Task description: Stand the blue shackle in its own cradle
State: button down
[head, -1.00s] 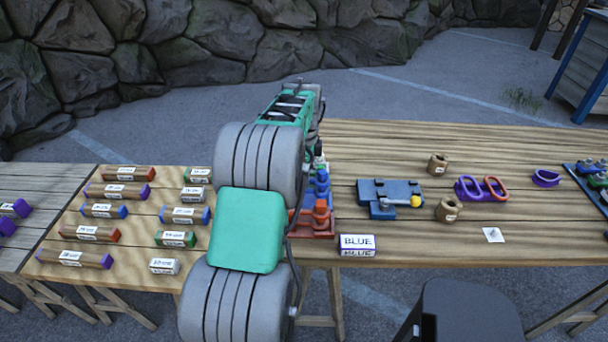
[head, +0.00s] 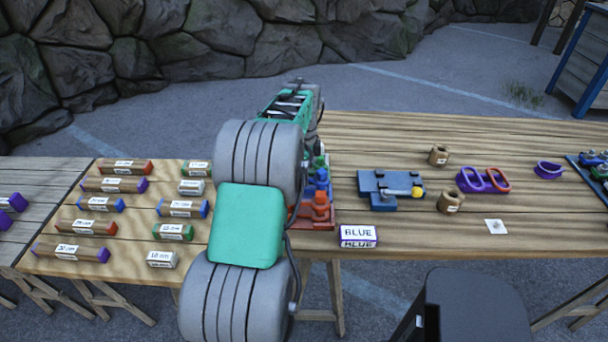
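I cannot make out a blue shackle. A purple ring-shaped shackle and an orange one stand upright side by side in a purple holder (head: 484,187) on the right part of the table. A purple ring-like piece (head: 549,170) sits farther right. Which cradle belongs to the blue shackle cannot be told. My teal and grey arm fills the middle of the view, and its far end reaches over the table. My gripper's fingers are not visible, so whatever they hold is hidden.
Left of my arm, several labelled cylinders with coloured ends lie on a board (head: 140,220). Red, blue and green stepped blocks (head: 318,205) are partly hidden beside my arm. A blue fixture with a yellow knob (head: 390,190) and two brown cylinders (head: 438,155) (head: 450,202) stand mid-table.

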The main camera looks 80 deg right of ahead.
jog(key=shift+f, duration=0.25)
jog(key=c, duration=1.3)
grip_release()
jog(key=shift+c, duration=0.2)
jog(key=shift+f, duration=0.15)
